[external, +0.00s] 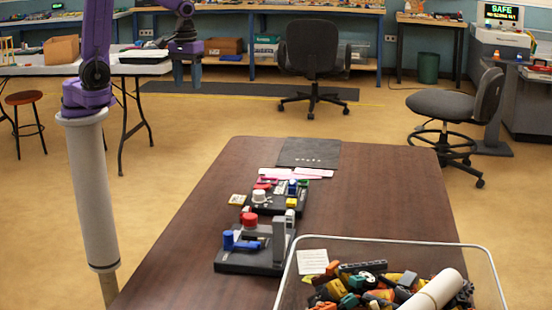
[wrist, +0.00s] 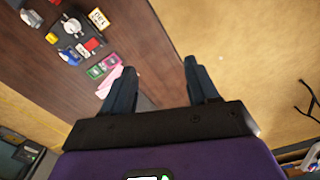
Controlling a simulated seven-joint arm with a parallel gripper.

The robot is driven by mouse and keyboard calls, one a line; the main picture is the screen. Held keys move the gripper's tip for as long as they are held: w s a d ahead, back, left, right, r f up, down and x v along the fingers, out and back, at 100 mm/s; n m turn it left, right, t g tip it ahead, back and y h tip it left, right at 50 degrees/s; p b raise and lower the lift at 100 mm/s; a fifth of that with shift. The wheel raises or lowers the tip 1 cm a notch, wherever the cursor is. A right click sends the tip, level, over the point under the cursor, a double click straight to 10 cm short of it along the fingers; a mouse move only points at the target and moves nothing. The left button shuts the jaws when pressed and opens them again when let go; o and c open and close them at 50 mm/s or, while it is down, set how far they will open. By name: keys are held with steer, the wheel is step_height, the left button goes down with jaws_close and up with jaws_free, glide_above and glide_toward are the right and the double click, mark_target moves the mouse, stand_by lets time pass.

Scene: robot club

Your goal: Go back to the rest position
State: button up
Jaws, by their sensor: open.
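My purple arm rises from a grey post at the left of the external view. My gripper (external: 187,72) hangs in the air at the upper left, beyond the far left side of the brown table and well above the floor. In the wrist view my gripper (wrist: 158,82) shows its two dark fingers spread apart with nothing between them. The table (external: 180,250) and the floor lie below the fingers. No object is in contact with the gripper.
Two black boards (external: 245,262) (external: 262,203) with coloured parts stand on the table, with pink cards (external: 312,172) and a dark mat (external: 309,152) behind. A wire-rimmed bin (external: 480,262) of toy parts is at the front right. Chairs (external: 312,50) stand beyond. The table's left side is clear.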

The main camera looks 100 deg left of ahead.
steer(key=s+d+m, duration=0.1)
steer(key=s+d, duration=0.3)
steer(key=s, duration=1)
steer(key=shift+s+r, duration=0.25)
steer(key=shift+s, duration=0.15)
